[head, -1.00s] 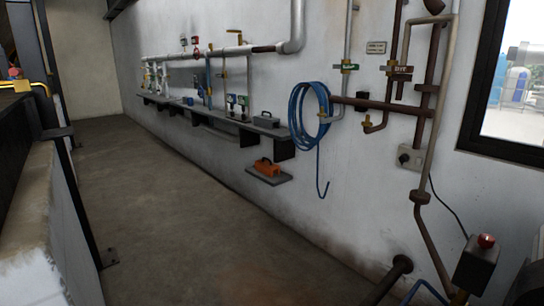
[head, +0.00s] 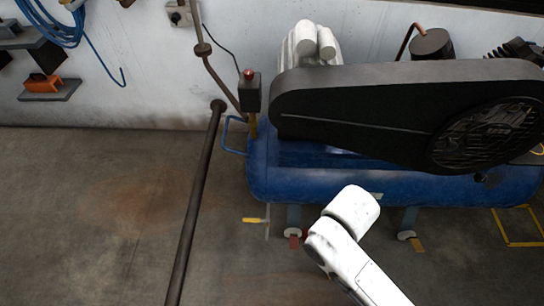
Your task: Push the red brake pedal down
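A blue compressor tank (head: 400,185) stands on the floor on short legs with casters. A small dull red pedal-like piece (head: 294,242) sits at the caster under the tank's left leg. A brown-orange piece (head: 417,245) sits at the caster under the right leg. Both are small, and I cannot tell for sure which is the brake pedal. A bit of brighter red shows beside the left one, partly hidden by my white arm. My arm reaches in from the bottom right, in front of the tank. My gripper's fingers do not show.
A black belt guard (head: 400,110) covers the tank's top. A dark pipe (head: 196,205) slopes across the floor on the left. A yellow-handled lever (head: 254,220) is near the tank's lower left. A box with a red button (head: 250,90) stands by the wall.

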